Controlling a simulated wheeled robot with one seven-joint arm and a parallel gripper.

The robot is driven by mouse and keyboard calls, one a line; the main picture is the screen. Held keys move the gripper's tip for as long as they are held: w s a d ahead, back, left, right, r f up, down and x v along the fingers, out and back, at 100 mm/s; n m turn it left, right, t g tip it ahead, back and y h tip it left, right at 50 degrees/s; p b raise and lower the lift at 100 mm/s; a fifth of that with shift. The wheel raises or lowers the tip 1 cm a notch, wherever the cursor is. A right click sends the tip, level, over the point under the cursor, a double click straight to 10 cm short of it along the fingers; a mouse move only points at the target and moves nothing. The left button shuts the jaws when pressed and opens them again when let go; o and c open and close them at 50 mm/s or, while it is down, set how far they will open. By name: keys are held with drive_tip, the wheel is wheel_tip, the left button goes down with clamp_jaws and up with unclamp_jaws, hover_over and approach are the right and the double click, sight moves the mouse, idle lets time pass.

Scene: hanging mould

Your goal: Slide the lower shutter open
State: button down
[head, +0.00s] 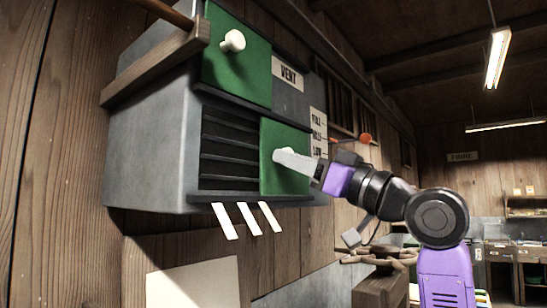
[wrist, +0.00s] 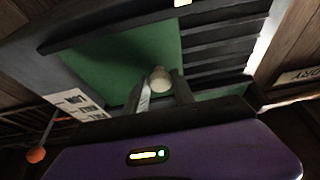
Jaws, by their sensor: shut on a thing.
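The grey vent box (head: 150,150) is fixed to the wooden wall. Its lower green shutter (head: 288,134) sits at the right end of the lower opening, with dark slats (head: 228,150) bare to its left. The upper green shutter (head: 235,75) has a white knob (head: 232,41) and covers part of the box above. My gripper (head: 281,156) is shut on the lower shutter's knob, mostly hidden by the fingers. In the wrist view, the pale knob (wrist: 160,79) sits between my two fingers against the green panel (wrist: 115,70).
A wooden rail (head: 155,65) runs along the box's upper left. White strips (head: 246,218) hang under the box. A scale label (head: 318,130) and an orange ball (head: 365,138) are right of the shutter. The room to the right is open, with benches farther back.

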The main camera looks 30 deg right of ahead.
drive_tip(key=shift+w+d, duration=0.15)
drive_tip(key=shift+d, duration=0.35)
drive_tip(key=shift+w+d, duration=0.15)
drive_tip(key=shift+d, duration=0.35)
drive_tip(key=c, duration=1.1)
unclamp_jaws()
drive_tip(key=shift+d, duration=0.1)
drive_tip(key=b+v, duration=0.2)
drive_tip(key=v, duration=0.5)
drive_tip(key=shift+s+f, duration=0.15)
drive_tip(key=shift+s, duration=0.2)
